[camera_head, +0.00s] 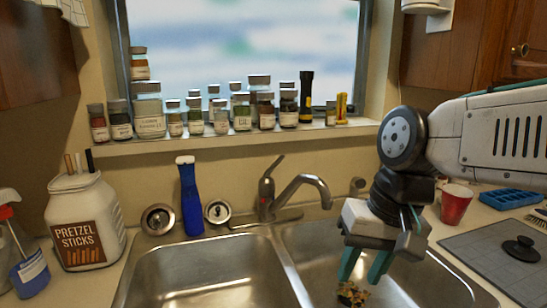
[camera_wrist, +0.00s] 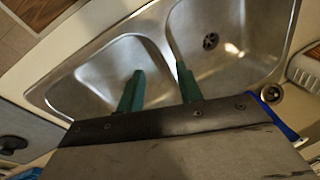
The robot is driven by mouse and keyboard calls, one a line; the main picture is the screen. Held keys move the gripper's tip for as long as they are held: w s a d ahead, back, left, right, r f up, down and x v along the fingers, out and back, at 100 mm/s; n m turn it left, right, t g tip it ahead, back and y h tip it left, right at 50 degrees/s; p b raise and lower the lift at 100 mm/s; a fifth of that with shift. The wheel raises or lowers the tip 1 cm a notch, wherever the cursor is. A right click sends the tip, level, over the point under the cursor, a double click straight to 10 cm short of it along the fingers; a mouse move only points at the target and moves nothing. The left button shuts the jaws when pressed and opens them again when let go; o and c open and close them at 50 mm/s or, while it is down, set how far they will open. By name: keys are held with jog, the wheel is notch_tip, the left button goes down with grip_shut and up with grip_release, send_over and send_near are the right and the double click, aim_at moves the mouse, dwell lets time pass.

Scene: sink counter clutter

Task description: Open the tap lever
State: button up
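The grey metal tap (camera_head: 266,203) stands behind the sink divider. Its thin lever (camera_head: 273,166) slants up to the right, and its curved spout (camera_head: 308,182) reaches right over the right basin. My gripper (camera_head: 358,280) hangs over the right basin, to the right of the tap and apart from it, pointing down. Its two green fingers are spread with a gap between them. The wrist view also shows the open fingers (camera_wrist: 160,68) above the sink, with nothing held between them. I cannot make out the tap or lever in the wrist view.
A patterned lump (camera_head: 352,294) sits in the right basin below my fingers. A blue-handled brush (camera_head: 190,197) stands left of the tap, beside a strainer (camera_head: 217,211). A red cup (camera_head: 455,204) stands right. Jars (camera_head: 150,110) line the sill. The left basin (camera_head: 205,270) is empty.

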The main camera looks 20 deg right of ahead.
jog(key=w+a+r+m+y, duration=0.25)
jog(key=w+m, duration=0.25)
jog(key=w, duration=0.3)
jog(key=m+t+y, duration=0.5)
jog(key=m+t, duration=0.3)
jog(key=m, duration=0.9)
send_near(275, 164)
jog(key=w+a, duration=0.1)
jog(key=w, duration=0.1)
jog(key=shift+m, duration=0.3)
jog(key=x, duration=0.7)
jog(key=shift+w+a+r, duration=0.15)
jog(key=shift+a, duration=0.05)
grip_shut()
